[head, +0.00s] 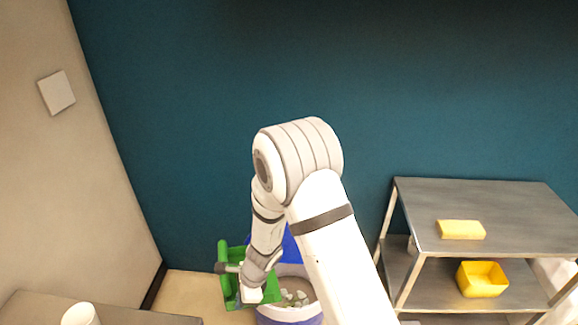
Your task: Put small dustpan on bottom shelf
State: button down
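The small dustpan (232,290) is green and shows at the lower middle-left in the head view, tilted beside the left edge of a blue and white bin. My gripper (250,290) overlaps the dustpan and appears shut on it; the fingertips are mostly hidden by my own wrist. A metal shelf unit stands at the right. Its top shelf (510,215) and the shelf below (430,292) show. The lowest part is cut off by the frame's bottom edge.
The bin (290,318) holds pale bits and is partly behind my arm. A yellow sponge (461,230) lies on the top shelf, and a yellow container (482,279) sits on the shelf below. A grey surface (40,310) with a white object (80,315) is at lower left.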

aim_at(275, 290)
jog(key=w+d+n, duration=0.1)
jog(key=w+d+r+n+g, duration=0.1)
jog(key=w+d+n, duration=0.1)
jog(key=n, duration=0.1)
jog(key=shift+w+d+r+h, duration=0.1)
jog(key=shift+w+r+h, duration=0.1)
jog(key=shift+r+h, duration=0.15)
jog(key=d+n, duration=0.1)
jog(key=d, duration=0.1)
jog(key=w+d+n+g, duration=0.1)
jog(key=d, duration=0.1)
jog(key=w+d+r+n+h, duration=0.1)
jog(key=d+n, duration=0.1)
jog(key=shift+w+g, duration=0.2)
jog(key=shift+g, duration=0.1)
jog(key=w+d+r+n+h, duration=0.1)
jog(key=d+n, duration=0.2)
jog(key=d, duration=0.6)
jog(key=w+d+r+n+h, duration=0.1)
jog(key=d+n, duration=0.3)
jog(key=d, duration=0.6)
jog(key=shift+w+d+r+g, duration=0.2)
jog(key=shift+w+r+g, duration=0.25)
jog(key=shift+w, duration=0.35)
jog(key=shift+h, duration=0.25)
